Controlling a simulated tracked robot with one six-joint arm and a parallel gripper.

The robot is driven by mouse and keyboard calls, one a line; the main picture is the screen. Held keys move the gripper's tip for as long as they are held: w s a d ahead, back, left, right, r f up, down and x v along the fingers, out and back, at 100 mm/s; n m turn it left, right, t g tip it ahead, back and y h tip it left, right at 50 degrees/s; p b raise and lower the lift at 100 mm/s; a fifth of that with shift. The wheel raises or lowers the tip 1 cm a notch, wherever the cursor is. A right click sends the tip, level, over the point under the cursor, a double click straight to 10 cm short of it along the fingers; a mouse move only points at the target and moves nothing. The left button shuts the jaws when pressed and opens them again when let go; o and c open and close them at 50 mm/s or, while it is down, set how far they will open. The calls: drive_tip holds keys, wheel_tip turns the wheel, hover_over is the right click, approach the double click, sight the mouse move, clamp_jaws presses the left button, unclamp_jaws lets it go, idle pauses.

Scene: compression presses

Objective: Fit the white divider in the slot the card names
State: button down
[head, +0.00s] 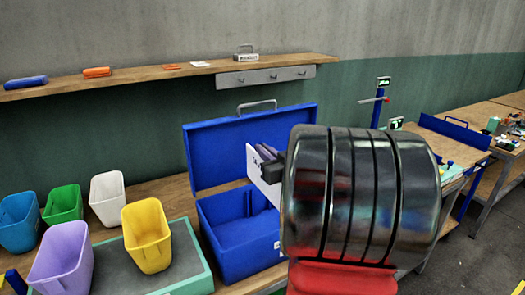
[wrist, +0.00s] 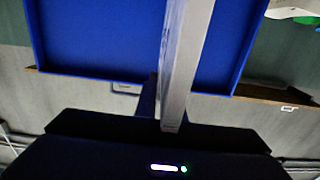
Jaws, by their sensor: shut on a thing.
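The white divider (head: 262,178) is held upright at the open blue toolbox, in front of its raised lid (head: 225,150). My gripper (head: 272,165) is shut on the divider; my arm hides most of the jaws in the head view. In the wrist view, the divider (wrist: 187,60) shows edge-on, running up from my dark gripper (wrist: 165,125), with blue toolbox surfaces behind it. The toolbox body (head: 238,255) stands on the bench below. Its slots and much of its inside are hidden, and I cannot tell whether the divider touches it. No card is readable.
Yellow (head: 146,240), purple (head: 60,258), white (head: 107,198), green (head: 63,205) and blue (head: 17,222) bins stand left of the toolbox. A wooden shelf (head: 140,77) runs along the wall above. Another bench (head: 500,108) lies at right.

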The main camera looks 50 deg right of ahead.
drive_tip(key=shift+s+r, duration=0.1)
drive_tip(key=shift+s, duration=0.05)
drive_tip(key=shift+f, duration=0.2)
hover_over(265, 194)
drive_tip(key=shift+w+d+f, duration=0.15)
drive_tip(key=shift+f, duration=0.75)
drive_tip(key=shift+w+d+f, duration=0.1)
drive_tip(key=shift+w+f, duration=0.05)
drive_tip(key=shift+f, duration=0.8)
drive_tip(key=shift+w+d+f, duration=0.15)
drive_tip(key=shift+f, duration=0.75)
drive_tip(key=shift+f, duration=4.55)
